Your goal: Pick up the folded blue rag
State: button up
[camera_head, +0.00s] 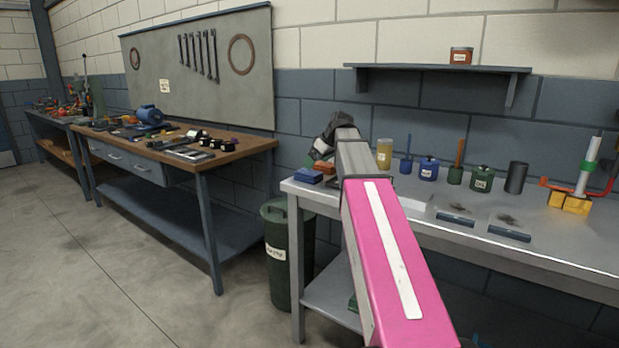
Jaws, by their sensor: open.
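A small flat blue piece that looks like the folded blue rag (307,176) lies at the left front corner of the grey metal bench (440,218). My gripper (320,152), dark and at the end of my pink arm, is just above and to the right of the blue piece, apart from it in the picture. Its jaws are open; the fingertips are small and partly turned away, and nothing shows held between them. A reddish folded piece (324,166) lies right behind the blue one, close under my gripper. My arm hides part of the bench top.
Jars and tins (428,168) stand along the back of the bench. A yellow-based tool (570,202) stands at right. A green bin (277,255) stands left of the bench. A wooden workbench (240,150) is farther left.

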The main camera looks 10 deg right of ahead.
aim_at(309, 173)
jog(key=x, duration=0.7)
jog(key=shift+w+f, duration=0.25)
jog(key=shift+w, duration=0.05)
jog(key=c, duration=1)
